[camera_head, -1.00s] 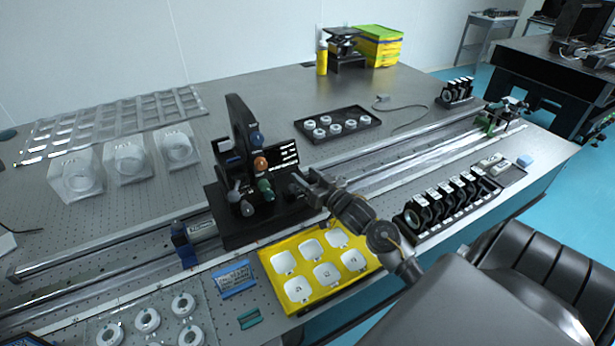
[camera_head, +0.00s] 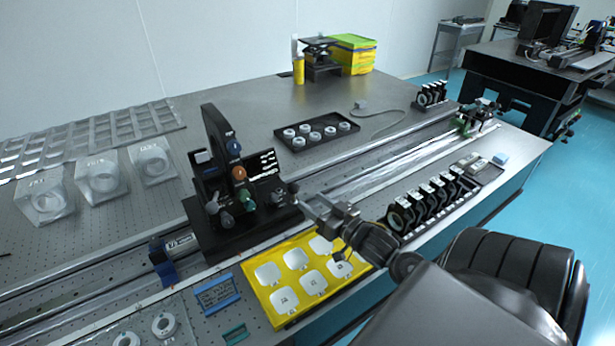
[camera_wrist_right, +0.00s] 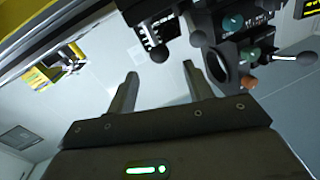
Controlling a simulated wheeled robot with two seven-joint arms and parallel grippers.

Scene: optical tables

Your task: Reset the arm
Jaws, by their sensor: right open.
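My right arm comes in from the lower right in the head view. Its gripper (camera_head: 303,197) is over the optical table (camera_head: 240,92), close to the black holder (camera_head: 246,222) with several coloured-knob tools. In the right wrist view the two fingers (camera_wrist_right: 157,86) are apart with nothing between them. The black holder's ring and knobs (camera_wrist_right: 225,60) show beyond the fingers at the upper right there. Whether the gripper touches the holder cannot be told. My left gripper does not show.
A yellow tray (camera_head: 252,290) with white wells lies below the right arm. A row of black mounts (camera_head: 401,222) stands to its right. A black tray with white rings (camera_head: 283,141) lies behind. Clear boxes (camera_head: 46,208) stand at the left. The table's back middle is clear.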

